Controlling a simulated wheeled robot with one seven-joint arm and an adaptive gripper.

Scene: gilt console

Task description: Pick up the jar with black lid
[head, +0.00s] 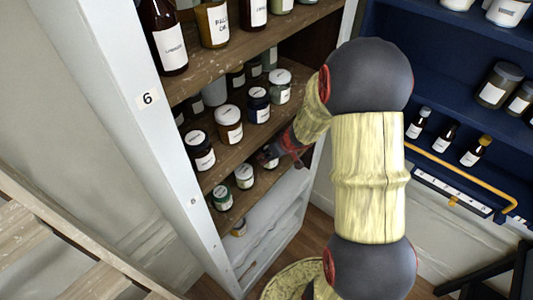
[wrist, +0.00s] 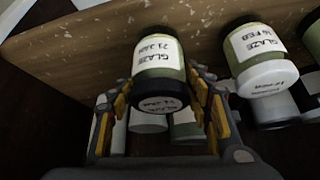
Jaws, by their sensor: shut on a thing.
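The jar with black lid (wrist: 158,62) is green with a white label reading "GLAZE" and a smaller label on its lid. In the wrist view it sits between the two fingers of my gripper (wrist: 163,103), which are closed against its sides near the lid. The picture there is turned, with the lid toward the camera. In the head view my gripper (head: 284,157) reaches into the lower part of the wooden shelf unit; I cannot clearly make out the held jar there. Whether the jar still touches the shelf is unclear.
A white-lidded glaze jar (wrist: 262,58) stands close to the right in the wrist view. The white side panel (head: 165,130) borders the unit.

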